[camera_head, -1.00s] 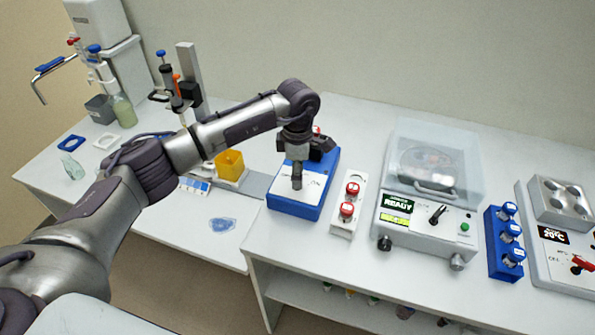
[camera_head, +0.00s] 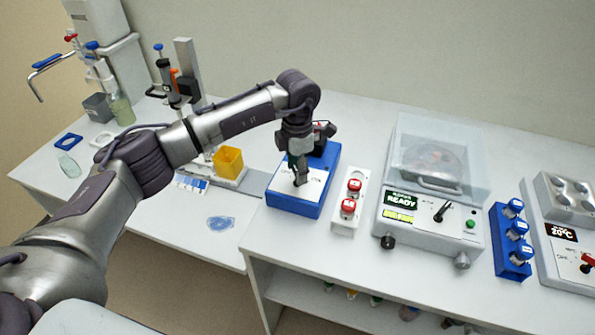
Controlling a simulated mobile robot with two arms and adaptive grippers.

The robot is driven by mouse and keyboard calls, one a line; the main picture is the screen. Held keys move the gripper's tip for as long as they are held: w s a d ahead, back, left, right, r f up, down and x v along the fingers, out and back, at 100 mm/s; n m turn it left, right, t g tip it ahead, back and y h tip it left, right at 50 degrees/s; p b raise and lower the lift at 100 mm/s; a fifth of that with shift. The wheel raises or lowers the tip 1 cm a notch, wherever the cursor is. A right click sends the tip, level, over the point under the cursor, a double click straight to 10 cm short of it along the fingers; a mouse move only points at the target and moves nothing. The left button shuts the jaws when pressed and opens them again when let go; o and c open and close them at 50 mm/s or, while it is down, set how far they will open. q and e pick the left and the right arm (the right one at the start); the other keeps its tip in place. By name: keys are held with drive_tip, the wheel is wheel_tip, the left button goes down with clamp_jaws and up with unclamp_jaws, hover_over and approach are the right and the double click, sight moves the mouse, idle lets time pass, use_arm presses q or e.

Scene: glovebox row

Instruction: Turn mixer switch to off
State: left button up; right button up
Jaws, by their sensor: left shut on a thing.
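The mixer is a blue box (camera_head: 296,206) with a white top panel, standing on the bench in the middle of the head view. Its panel carries partly hidden lettering, with "ON" legible at the right side. My left gripper (camera_head: 299,179) points down over this panel and is shut at the switch there. The switch itself is mostly hidden by the fingers, so its exact position cannot be told. My right gripper is not in view.
Right of the mixer stand a white rack with red-capped vials (camera_head: 344,219), a centrifuge with a clear lid (camera_head: 429,236) showing "READY", a blue rack (camera_head: 509,259) and a 20°C heater block (camera_head: 562,250). A yellow container (camera_head: 229,161) stands left.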

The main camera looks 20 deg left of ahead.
use_arm(q)
drive_tip(key=shift+n+b, duration=0.5)
drive_tip(key=shift+n, duration=0.8)
drive_tip(key=shift+r, duration=0.1)
drive_tip(key=o, duration=1.2)
drive_tip(key=shift+c, duration=0.2)
wheel_tip(320, 180, up, 12)
